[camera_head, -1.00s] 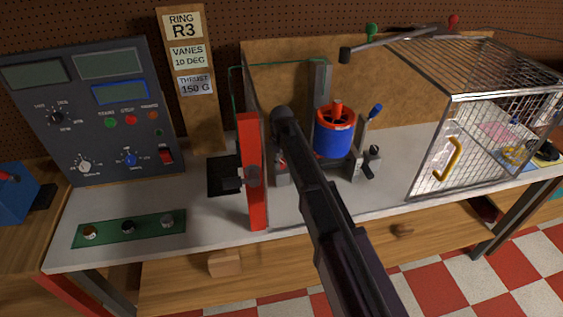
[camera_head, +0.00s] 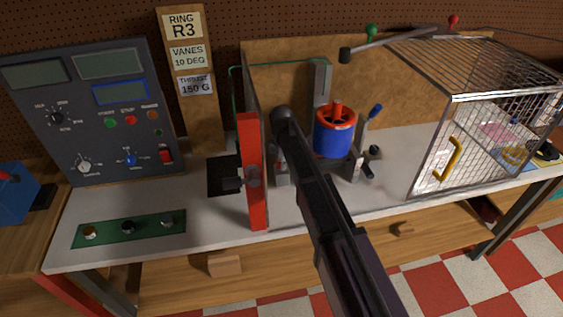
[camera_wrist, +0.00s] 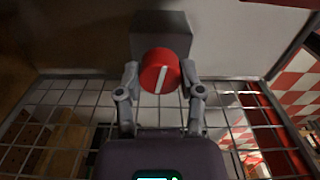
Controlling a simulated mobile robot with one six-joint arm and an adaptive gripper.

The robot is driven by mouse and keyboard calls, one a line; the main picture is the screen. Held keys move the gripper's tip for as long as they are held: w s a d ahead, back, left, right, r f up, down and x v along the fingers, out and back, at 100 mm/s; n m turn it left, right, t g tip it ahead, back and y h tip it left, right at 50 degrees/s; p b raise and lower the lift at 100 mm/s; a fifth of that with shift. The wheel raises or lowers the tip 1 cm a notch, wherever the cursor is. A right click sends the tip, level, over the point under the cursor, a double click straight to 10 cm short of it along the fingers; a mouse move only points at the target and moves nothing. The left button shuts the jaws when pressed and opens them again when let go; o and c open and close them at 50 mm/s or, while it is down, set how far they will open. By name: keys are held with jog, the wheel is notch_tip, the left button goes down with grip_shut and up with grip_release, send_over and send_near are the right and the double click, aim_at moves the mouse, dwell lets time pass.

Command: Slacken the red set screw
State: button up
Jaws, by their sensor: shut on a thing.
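The red set screw (camera_wrist: 160,72) is a round red knob with a pale line across its face, set against a grey block (camera_wrist: 161,30) in the wrist view. The line stands nearly upright, tilted slightly. My gripper (camera_wrist: 161,78) has one finger on each side of the knob and is shut on it. In the head view my dark arm reaches in to the left of the blue rotor duct (camera_head: 334,140) with its red top. There the arm hides the screw and most of the gripper.
A red upright panel (camera_head: 254,172) stands close to the left of the arm. A wire mesh cage (camera_head: 452,120) with a yellow handle stands at the right. A control console (camera_head: 80,115) is at the left. A dark-knobbed part (camera_head: 367,166) sits right of the duct.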

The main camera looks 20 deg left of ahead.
jog(key=shift+n, duration=1.1)
jog(key=o, duration=1.2)
jog(key=shift+c, duration=0.2)
jog(key=shift+m, duration=0.4)
